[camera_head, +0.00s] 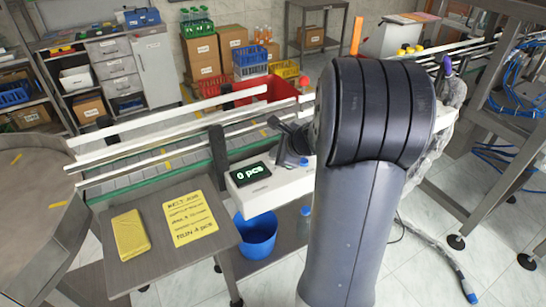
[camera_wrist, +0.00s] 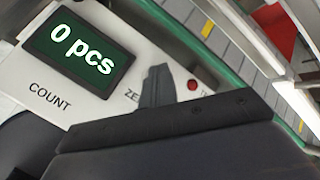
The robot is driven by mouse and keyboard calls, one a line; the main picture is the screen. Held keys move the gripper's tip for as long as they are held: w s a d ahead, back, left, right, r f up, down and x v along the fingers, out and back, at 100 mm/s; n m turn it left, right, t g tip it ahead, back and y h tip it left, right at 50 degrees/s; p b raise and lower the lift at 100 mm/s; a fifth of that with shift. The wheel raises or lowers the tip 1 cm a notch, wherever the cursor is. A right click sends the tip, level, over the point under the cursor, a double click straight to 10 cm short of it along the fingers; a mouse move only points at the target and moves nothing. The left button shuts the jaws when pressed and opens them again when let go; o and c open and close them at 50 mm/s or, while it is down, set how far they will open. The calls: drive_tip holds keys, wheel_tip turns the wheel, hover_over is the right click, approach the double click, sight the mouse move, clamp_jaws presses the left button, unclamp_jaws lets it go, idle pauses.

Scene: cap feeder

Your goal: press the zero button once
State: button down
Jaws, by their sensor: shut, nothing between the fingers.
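The white counter box (camera_head: 278,190) stands beside the conveyor, and its dark display (camera_head: 251,174) reads "0 pcs". In the wrist view the display (camera_wrist: 80,52) also reads "0 pcs", above the printed word COUNT. My gripper (camera_wrist: 157,85) is shut and empty, with its fingertips over the panel just right of the display. Beside them shows the start of a label, "ZE". The zero button itself is hidden behind the fingers, and I cannot tell whether they touch it. In the head view my gripper (camera_head: 294,152) is at the box's upper side, partly hidden by my arm.
A red button or lamp (camera_wrist: 192,84) sits right of the fingertips, its label mostly hidden. The conveyor (camera_head: 150,172) runs behind the box. A side table (camera_head: 150,262) holds a yellow block (camera_head: 130,234) and a yellow note (camera_head: 190,218). A blue bucket (camera_head: 257,236) stands below.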

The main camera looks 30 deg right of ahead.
drive_tip(key=shift+r+p, duration=0.45)
drive_tip(key=shift+r, duration=0.25)
wheel_tip(320, 180, up, 5)
drive_tip(key=p, duration=0.4)
drive_tip(key=shift+r+p, duration=0.1)
drive_tip(key=shift+p, duration=0.2)
drive_tip(key=shift+a, duration=0.1)
idle(0.3)
